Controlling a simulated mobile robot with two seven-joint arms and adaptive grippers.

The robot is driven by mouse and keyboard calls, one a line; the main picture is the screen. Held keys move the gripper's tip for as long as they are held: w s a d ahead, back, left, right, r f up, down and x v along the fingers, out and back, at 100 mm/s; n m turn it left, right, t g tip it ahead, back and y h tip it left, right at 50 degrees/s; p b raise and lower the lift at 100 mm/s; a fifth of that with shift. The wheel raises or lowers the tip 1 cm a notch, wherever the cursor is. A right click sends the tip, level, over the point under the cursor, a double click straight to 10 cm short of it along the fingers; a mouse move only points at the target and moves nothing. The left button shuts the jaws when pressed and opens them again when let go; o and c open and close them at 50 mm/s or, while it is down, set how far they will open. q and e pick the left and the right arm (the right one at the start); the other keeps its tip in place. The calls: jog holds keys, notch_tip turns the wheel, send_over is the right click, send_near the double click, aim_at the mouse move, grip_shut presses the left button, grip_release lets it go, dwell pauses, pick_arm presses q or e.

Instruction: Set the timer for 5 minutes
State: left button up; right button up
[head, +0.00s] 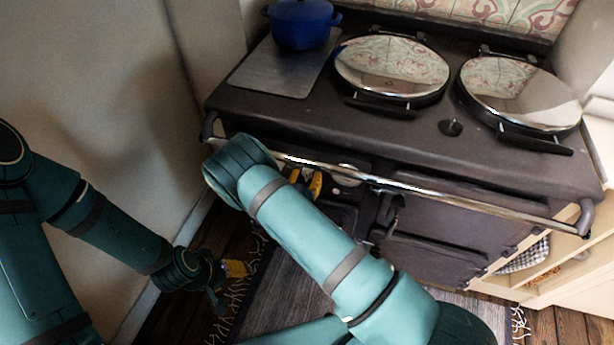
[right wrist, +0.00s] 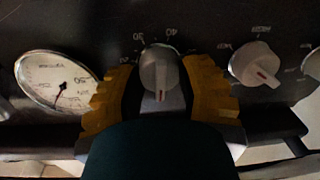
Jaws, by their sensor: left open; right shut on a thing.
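The timer knob (right wrist: 159,68) is a grey-white round knob on the dark range front, with printed numbers such as 20 and 40 around it. Its small red mark points to the bottom of the right wrist view. My right gripper (right wrist: 160,98) is shut on the knob, with one yellow finger on each side. In the head view the right gripper (head: 306,183) is at the range front under the rail, and my arm hides the knob. My left gripper (head: 232,275) is open and low over the floor, left of the range, apart from it.
Beside the timer knob are a round white gauge (right wrist: 56,82) and another knob (right wrist: 257,66). A chrome rail (head: 420,188) runs along the range (head: 400,125) front. A blue pot (head: 302,24) stands on the range top. A wall (head: 110,90) is close on the left.

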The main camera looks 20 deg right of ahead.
jog(key=m, duration=0.4)
jog(key=shift+f+m, duration=0.1)
jog(key=shift+m, duration=0.3)
jog(key=o, duration=1.2)
jog(key=shift+o, duration=0.2)
jog(key=v, duration=1.2)
jog(key=shift+f, duration=0.2)
